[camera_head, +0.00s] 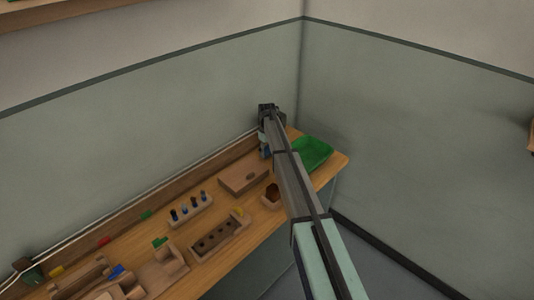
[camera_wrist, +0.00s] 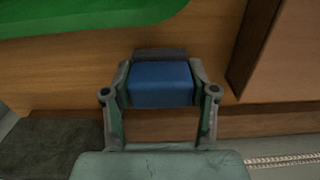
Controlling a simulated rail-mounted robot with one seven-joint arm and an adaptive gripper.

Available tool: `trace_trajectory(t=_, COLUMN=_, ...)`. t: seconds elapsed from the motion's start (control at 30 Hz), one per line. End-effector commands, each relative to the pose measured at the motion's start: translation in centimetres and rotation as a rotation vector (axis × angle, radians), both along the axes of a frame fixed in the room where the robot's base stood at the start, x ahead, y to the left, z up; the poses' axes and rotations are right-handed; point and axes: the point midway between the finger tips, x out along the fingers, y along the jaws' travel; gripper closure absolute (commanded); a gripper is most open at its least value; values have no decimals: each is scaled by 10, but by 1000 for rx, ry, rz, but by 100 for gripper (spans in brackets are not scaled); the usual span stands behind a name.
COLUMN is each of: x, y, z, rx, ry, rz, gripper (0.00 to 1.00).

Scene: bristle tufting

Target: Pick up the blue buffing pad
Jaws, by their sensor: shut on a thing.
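The blue buffing pad (camera_wrist: 161,84) is a blue block between the two fingers of my gripper (camera_wrist: 162,82) in the wrist view. The fingers are shut on it from both sides. A dark grey layer shows along its far edge. In the head view my gripper (camera_head: 265,152) is at the back edge of the wooden bench (camera_head: 225,262), left of the green tray. The pad is mostly hidden there by my arm. I cannot tell whether the pad touches the bench.
The green tray (camera_head: 314,152) lies right of my gripper and also shows in the wrist view (camera_wrist: 90,15). A wooden block (camera_head: 243,179), a rack with blue pegs (camera_head: 190,211) and a holed wooden holder (camera_head: 219,240) stand to the left. The wall runs close behind the bench.

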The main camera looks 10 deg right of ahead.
Motion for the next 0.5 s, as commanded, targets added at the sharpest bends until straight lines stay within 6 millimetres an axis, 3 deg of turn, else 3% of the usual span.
trace_trajectory(t=0.27, x=0, y=0, z=38, rx=0, ry=-4, rz=0, gripper=78)
trace_trajectory(t=0.5, x=1, y=0, z=101, rx=0, ry=-4, rz=0, gripper=78)
